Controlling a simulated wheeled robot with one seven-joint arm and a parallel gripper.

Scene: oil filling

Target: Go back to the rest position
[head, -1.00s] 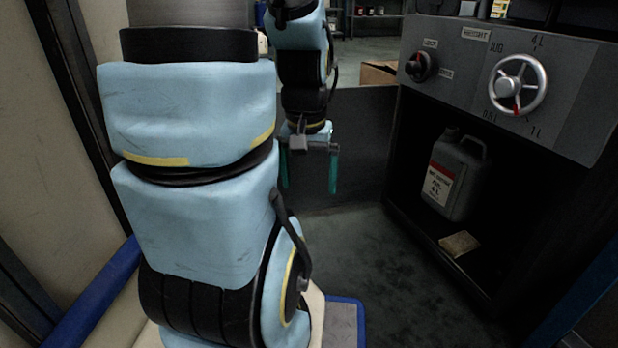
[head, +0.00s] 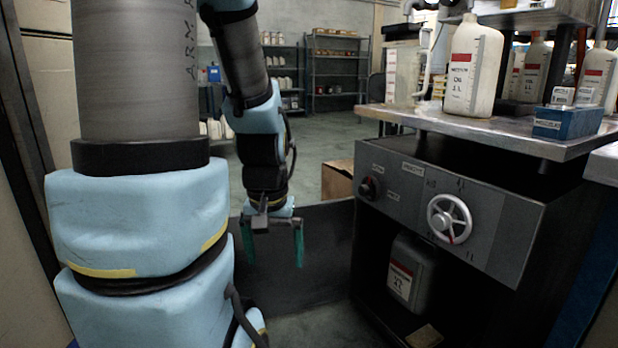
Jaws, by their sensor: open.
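My gripper (head: 274,250) hangs from my arm left of the middle in the head view. Its two green fingers point down and stand wide apart, with nothing between them. It is in the air, left of the grey filling machine (head: 505,235), and touches nothing that I can see.
A white oil jug (head: 473,68) and a blue box (head: 566,122) stand on the metal top (head: 400,113). A cardboard box (head: 337,181) and shelves (head: 338,62) are behind.

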